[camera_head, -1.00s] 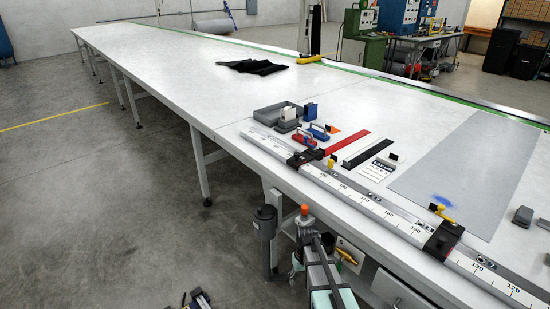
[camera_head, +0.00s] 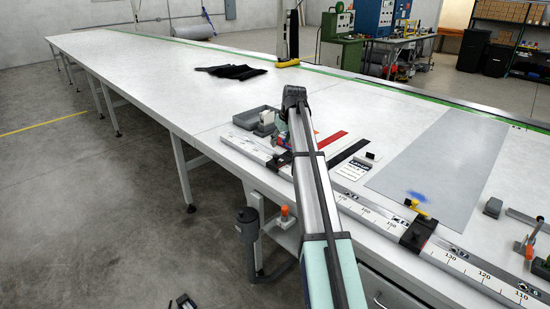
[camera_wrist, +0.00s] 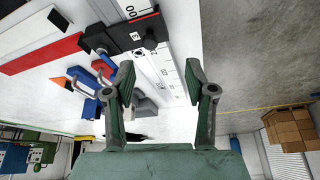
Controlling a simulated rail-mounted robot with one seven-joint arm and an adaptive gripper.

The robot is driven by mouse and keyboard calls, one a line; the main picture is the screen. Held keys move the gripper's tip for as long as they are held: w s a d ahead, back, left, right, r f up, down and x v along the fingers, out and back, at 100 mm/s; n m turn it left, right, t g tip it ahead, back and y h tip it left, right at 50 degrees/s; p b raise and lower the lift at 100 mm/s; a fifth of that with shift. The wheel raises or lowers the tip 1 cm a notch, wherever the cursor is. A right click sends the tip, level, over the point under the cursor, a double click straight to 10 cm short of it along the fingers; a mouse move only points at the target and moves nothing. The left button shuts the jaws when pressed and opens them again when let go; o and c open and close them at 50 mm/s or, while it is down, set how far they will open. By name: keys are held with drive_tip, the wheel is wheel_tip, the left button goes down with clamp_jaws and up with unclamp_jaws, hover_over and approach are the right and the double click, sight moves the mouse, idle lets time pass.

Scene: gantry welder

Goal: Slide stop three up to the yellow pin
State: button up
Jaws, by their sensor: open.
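Stop three is a black block (camera_wrist: 140,33) with a small "3" label and a dark knob, sitting on the white scale rail in the wrist view. In the head view my arm covers most of it, with a dark part (camera_head: 280,161) showing left of the arm. My gripper (camera_wrist: 159,72) is open and empty, its two fingers apart below the stop in the wrist picture and not touching it as far as I can see. A yellow pin-like piece (camera_head: 417,208) stands at the rail beside another black stop (camera_head: 418,233), further right; that stop's number is unreadable.
The scale rail (camera_head: 458,262) runs along the table's front edge. Behind it lie a grey tray (camera_head: 250,118), blue and red clamp-like tools (camera_wrist: 104,68), a red strip (camera_head: 332,139), a black strip (camera_head: 348,152) and a grey sheet (camera_head: 440,170). The far table is mostly clear.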

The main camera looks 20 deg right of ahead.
sight(276, 156)
wheel_tip(276, 156, up, 4)
drive_tip(key=w+d, duration=0.1)
drive_tip(key=d, duration=0.1)
drive_tip(key=p+x, duration=0.4)
drive_tip(key=x, duration=1.3)
drive_tip(key=shift+w+f+p, duration=0.2)
drive_tip(key=shift+f+p, duration=0.05)
drive_tip(key=shift+p, duration=0.15)
clamp_jaws()
drive_tip(key=s+d+b, duration=0.1)
drive_tip(key=s, duration=0.2)
drive_tip(key=s+d, duration=0.1)
drive_tip(key=s, duration=0.2)
drive_tip(key=s+d+b, duration=0.1)
drive_tip(key=s, duration=0.2)
drive_tip(key=shift+s+d+b, duration=0.35)
